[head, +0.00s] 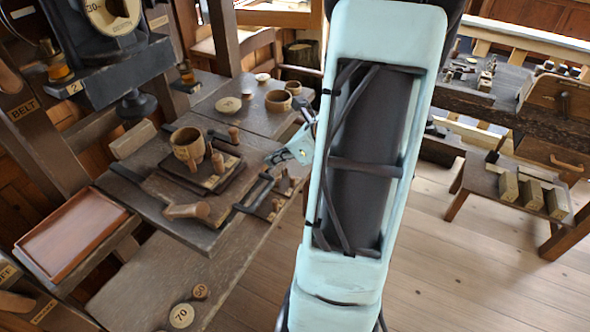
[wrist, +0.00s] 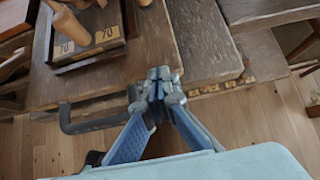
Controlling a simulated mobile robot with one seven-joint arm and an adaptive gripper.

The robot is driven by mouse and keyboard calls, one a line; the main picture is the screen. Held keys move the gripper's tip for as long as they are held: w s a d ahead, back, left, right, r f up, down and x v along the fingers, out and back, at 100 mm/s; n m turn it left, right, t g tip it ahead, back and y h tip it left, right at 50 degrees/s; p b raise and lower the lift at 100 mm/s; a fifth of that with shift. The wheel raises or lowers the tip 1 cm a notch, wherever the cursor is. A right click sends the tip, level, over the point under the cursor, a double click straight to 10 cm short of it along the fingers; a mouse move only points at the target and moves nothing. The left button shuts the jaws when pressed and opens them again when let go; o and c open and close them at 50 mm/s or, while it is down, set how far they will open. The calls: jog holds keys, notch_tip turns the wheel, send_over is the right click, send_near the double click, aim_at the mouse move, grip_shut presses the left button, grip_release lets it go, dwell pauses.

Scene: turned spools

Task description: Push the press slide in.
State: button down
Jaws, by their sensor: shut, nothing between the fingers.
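A dark tray (head: 170,172) with spool-like wooden pieces and a round wooden cup lies on the workbench (head: 150,205). Its corner with two "70" labels shows in the wrist view (wrist: 97,58). A dark U-shaped handle (wrist: 82,127) sticks out at the bench edge beside the tray; it seems to belong to the press slide, whose body I cannot make out. It also shows in the head view (head: 252,194). My gripper (wrist: 157,84) is shut and empty, just right of the handle's end; I cannot tell if they touch. In the head view my arm partly hides my gripper (head: 278,157).
A press with a dial (head: 115,14) stands at the back left. A reddish-brown tray (head: 70,236) lies at the left. Small bowls (head: 278,101) stand farther back. A low stool (head: 485,180) with several blocks is at the right. The floor at the lower right is clear.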

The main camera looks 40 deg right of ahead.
aim_at(226, 139)
jog(key=w+a, duration=0.2)
jog(key=w, duration=0.2)
jog(key=w+a, duration=0.2)
jog(key=w, duration=0.3)
jog(key=w+a, duration=0.2)
jog(key=w, duration=0.3)
jog(key=shift+w, duration=0.25)
jog(key=v, duration=1.2)
jog(key=shift+d, duration=0.1)
